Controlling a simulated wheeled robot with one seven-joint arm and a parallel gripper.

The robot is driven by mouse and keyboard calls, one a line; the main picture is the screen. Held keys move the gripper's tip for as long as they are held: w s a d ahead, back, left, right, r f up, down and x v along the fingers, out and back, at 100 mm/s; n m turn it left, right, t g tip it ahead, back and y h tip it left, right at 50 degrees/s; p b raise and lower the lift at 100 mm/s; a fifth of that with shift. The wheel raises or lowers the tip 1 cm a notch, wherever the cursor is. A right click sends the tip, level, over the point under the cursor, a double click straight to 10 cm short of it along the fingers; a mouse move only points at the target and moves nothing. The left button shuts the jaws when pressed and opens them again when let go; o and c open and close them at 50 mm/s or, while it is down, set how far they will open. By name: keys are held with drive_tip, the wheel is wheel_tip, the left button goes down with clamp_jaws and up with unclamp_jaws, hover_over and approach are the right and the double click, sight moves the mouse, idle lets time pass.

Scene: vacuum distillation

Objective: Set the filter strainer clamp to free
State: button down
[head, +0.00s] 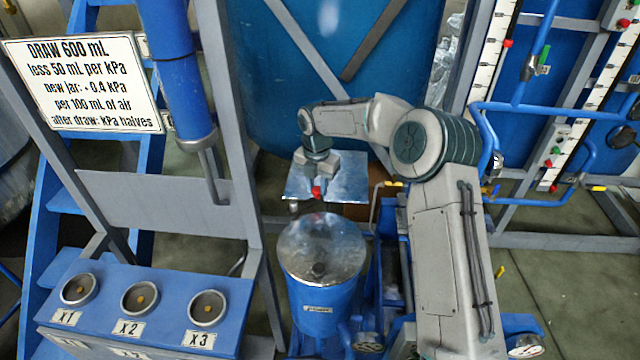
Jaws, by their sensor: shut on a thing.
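My gripper (316,188) is at the end of my arm, above and behind a blue canister (322,300) with a shiny metal lid (322,245). The gripper is shut on a small red handle (316,193), which shows between its fingertips. Whether this handle belongs to the filter strainer clamp cannot be read from this view. A small label (317,309) on the canister is too small to read. The gripper hides most of what the red handle is attached to.
A flat metal plate (350,183) lies behind the gripper. A blue panel (165,300) with round sockets X1, X2 and X3 stands at left, beneath a sign (85,80). Blue pipes (540,107) and scales fill the right.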

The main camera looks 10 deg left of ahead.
sight(317, 189)
idle(0.4)
drive_tip(key=c, duration=1.1)
unclamp_jaws()
drive_tip(key=shift+c, duration=0.2)
drive_tip(key=shift+r, duration=0.1)
wheel_tip(317, 189, up, 14)
drive_tip(key=b, duration=0.2)
